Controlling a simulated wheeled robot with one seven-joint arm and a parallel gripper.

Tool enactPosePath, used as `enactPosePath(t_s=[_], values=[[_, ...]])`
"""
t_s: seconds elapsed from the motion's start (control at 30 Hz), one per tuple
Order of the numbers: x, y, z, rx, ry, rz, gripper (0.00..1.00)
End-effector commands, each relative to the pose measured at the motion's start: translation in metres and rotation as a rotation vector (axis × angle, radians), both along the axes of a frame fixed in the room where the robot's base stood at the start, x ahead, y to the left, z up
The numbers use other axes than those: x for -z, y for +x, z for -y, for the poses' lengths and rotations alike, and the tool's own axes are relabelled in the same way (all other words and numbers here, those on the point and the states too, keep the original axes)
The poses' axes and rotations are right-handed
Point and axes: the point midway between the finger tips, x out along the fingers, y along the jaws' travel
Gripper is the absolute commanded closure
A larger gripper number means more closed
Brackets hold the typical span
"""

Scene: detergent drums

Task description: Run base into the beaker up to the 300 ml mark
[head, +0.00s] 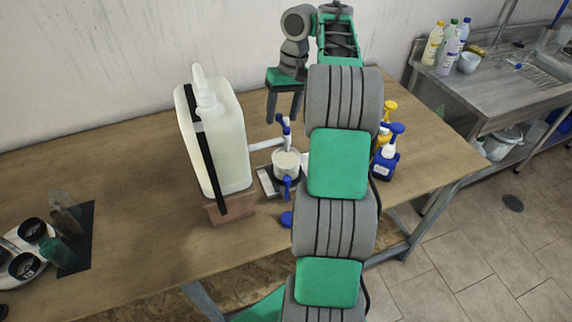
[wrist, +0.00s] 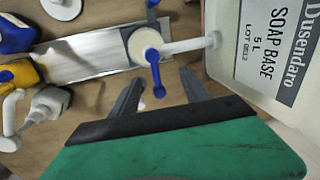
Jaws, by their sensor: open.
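The white soap base drum (head: 222,148) stands on a brown block with a black strap around it; its "SOAP BASE" label (wrist: 268,45) shows in the wrist view. A white pipe (head: 266,144) runs right from it to a tap with a blue lever (head: 284,127), also in the wrist view (wrist: 157,80). The beaker (head: 286,168) stands below the tap; its marks and liquid level are unreadable. My gripper (head: 283,119) is open above the tap. In the wrist view its fingers (wrist: 162,77) lie either side of the lever's end, with gaps; contact is not visible.
Blue (head: 384,160) and yellow (head: 389,112) pump bottles stand right of my arm. A dark mat (head: 75,240) and a round holder (head: 22,262) are at the left. The wall is close behind; a steel sink (head: 540,68) is at right.

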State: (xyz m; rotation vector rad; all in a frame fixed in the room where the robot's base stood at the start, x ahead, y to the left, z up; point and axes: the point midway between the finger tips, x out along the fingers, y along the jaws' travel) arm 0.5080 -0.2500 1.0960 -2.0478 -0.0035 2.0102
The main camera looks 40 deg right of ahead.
Motion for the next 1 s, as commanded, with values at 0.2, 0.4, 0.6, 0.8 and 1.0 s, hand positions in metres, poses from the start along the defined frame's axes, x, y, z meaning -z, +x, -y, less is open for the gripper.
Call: enactPosePath(t_s=[0.2,0.4,0.6,0.8,1.0], values=[[-0.019,0.000,0.002,0.000,0.000,0.001,0.45],[-0.031,0.000,0.003,0.000,0.000,0.000,0.45],[-0.037,-0.001,0.005,0.000,0.000,0.000,0.45],[-0.036,-0.001,0.005,0.000,0.000,0.000,0.45],[-0.017,0.000,0.003,-0.001,0.000,0.000,0.45]])
